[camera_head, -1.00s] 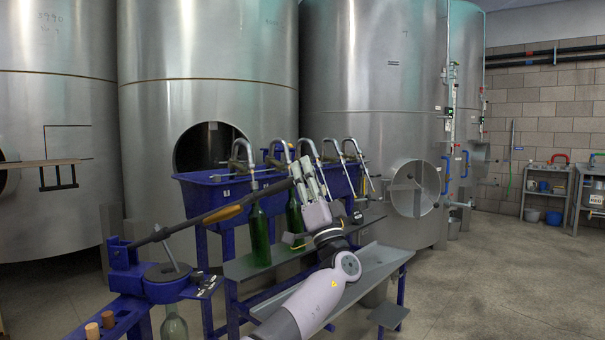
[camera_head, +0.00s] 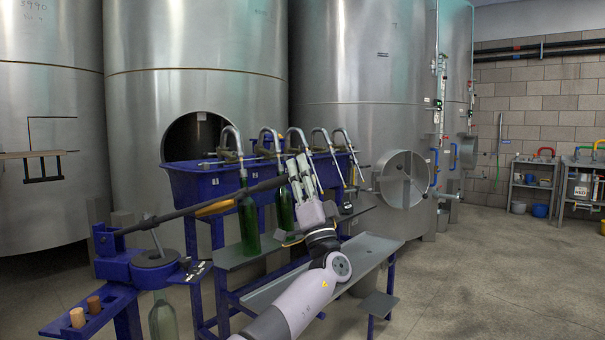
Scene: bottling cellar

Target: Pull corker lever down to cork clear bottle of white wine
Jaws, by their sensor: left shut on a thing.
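The corker (camera_head: 155,262) stands at the lower left, a blue frame with a dark round head. Its long black lever (camera_head: 165,218), with a yellow-brown grip section, slopes up to the right from the pivot. My left gripper (camera_head: 299,177) is shut on the lever near its far, raised end; the fingers partly hide that end. A clear, slightly greenish bottle (camera_head: 163,318) stands upright below the corker head. Its top is hidden by the head and its base is cut off by the picture edge. My right gripper is not in view.
Two corks (camera_head: 94,304) stand on the corker's blue side arm. Behind is a blue filler trough (camera_head: 205,187) with curved spouts and green bottles (camera_head: 249,225) on a grey shelf, close to my left arm. Large steel tanks fill the back. Open floor lies at the right.

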